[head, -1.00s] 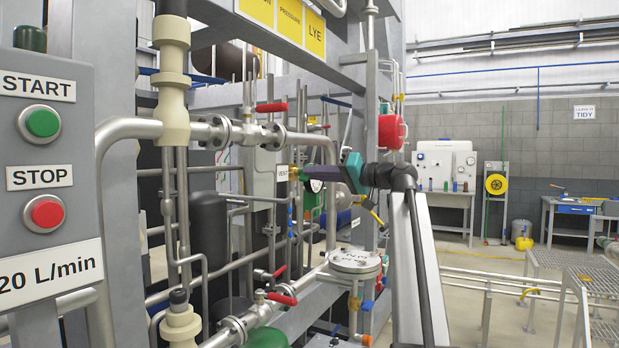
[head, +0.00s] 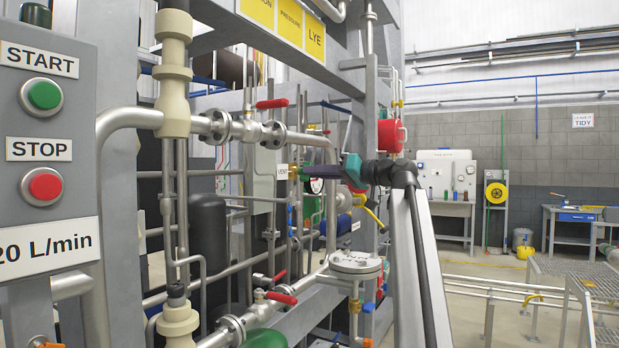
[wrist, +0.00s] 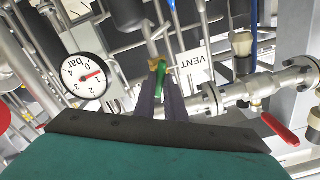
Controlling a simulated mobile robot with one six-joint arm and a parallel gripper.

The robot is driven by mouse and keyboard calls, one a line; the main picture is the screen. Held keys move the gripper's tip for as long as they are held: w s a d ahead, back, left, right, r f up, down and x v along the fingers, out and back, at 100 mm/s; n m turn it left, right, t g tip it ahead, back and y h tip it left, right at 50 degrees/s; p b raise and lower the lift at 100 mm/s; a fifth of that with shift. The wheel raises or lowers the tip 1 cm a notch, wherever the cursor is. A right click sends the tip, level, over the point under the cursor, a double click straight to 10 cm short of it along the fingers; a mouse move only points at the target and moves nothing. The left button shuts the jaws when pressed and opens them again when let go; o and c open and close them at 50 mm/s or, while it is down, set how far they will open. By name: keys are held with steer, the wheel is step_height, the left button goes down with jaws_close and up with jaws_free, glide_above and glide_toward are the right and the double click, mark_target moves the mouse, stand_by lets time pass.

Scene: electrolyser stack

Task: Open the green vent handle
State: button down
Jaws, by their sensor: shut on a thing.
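The green vent handle (wrist: 161,82) shows in the wrist view between my fingertips, beside a brass valve body (wrist: 154,66). My gripper (wrist: 161,90) is shut on the handle, with one dark finger on each side. A white VENT label (wrist: 194,61) is just right of the handle there. In the head view my gripper (head: 306,172) reaches left from the arm to the pipework by the VENT label (head: 281,172). The handle is mostly hidden by the fingers there, so its exact angle is hard to tell.
A pressure gauge (wrist: 85,76) sits left of the fingers in the wrist view. A flanged pipe (wrist: 240,91) and a red lever (wrist: 280,128) are to the right.

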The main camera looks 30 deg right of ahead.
steer(key=shift+f+n+b, duration=0.15)
steer(key=shift+n+b, duration=2.45)
steer(key=shift+b, duration=0.7)
steer(key=c, duration=1.7)
jaws_free()
steer(key=v, duration=0.7)
steer(key=shift+p, duration=0.3)
steer(key=shift+s, duration=0.1)
